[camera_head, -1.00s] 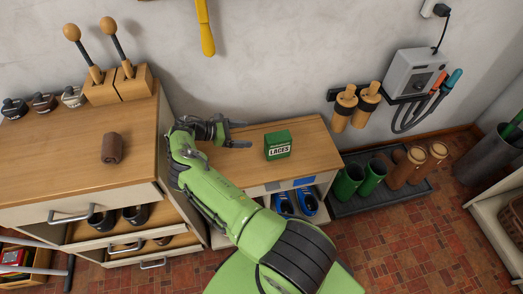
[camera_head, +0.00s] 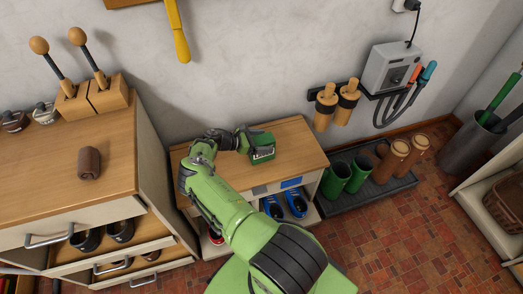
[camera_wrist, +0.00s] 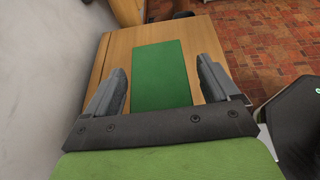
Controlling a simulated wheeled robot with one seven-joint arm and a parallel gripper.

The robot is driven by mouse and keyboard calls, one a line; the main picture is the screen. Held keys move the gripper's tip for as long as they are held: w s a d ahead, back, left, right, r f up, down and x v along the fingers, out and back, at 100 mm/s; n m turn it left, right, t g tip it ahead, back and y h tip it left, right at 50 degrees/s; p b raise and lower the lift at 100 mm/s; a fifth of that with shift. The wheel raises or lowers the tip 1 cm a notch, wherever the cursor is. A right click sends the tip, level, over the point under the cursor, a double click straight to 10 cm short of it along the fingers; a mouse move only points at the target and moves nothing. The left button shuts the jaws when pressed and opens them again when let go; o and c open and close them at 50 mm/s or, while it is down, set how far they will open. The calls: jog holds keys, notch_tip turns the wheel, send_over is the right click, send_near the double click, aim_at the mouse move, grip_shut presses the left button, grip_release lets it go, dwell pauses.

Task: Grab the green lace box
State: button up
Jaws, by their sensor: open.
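The green lace box (camera_head: 263,152) stands on the low wooden bench top (camera_head: 298,146) against the wall. My gripper (camera_head: 257,143) is at the box, coming from the left, and partly covers it in the head view. In the wrist view, the box (camera_wrist: 160,72) shows as a plain green face between the two open fingers of my gripper (camera_wrist: 162,84). A gap of wood shows between each finger and the box there, so neither finger visibly touches it.
A taller cabinet (camera_head: 60,172) with a brown roll (camera_head: 89,163) on top stands to the left. The wall is close behind the bench. Blue shoes (camera_head: 285,204) sit below, and green boots (camera_head: 346,176) stand on a dark tray to the right.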

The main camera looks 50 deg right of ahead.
jog(key=shift+r, duration=0.1)
jog(key=c, duration=1.4)
